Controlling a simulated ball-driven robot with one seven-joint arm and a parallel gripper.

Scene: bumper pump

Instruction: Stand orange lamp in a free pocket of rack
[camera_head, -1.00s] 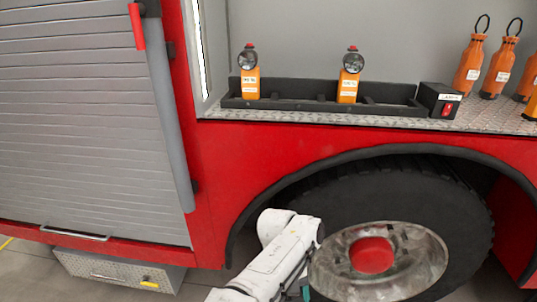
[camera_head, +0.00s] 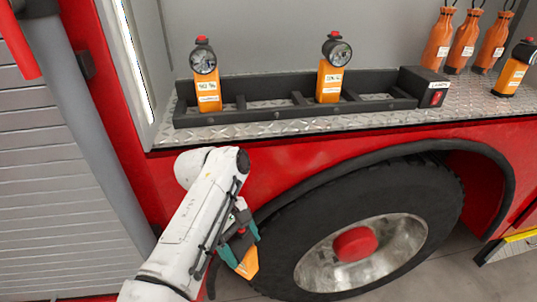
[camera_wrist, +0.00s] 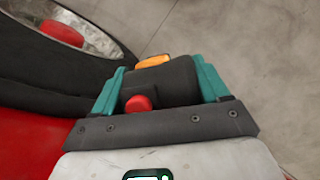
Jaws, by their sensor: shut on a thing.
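My gripper (camera_head: 238,245) is low in front of the red truck side, beside the wheel and below the shelf. It is shut on an orange lamp (camera_head: 247,265), whose orange body points downward. In the wrist view the lamp's black head (camera_wrist: 160,82) and red knob sit between the teal fingers, with a bit of orange beyond. The black rack (camera_head: 275,115) stands on the shelf, above and apart from my gripper. One lamp (camera_head: 208,92) stands in its left pocket and another lamp (camera_head: 329,83) right of the middle. The pocket between them and the one at the right end look empty.
A black box (camera_head: 423,86) with a red switch adjoins the rack's right end. Several orange bottles (camera_head: 437,42) and another orange lamp (camera_head: 512,74) stand farther right on the tread-plate shelf (camera_head: 240,131). The wheel (camera_head: 365,235) is right of my gripper.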

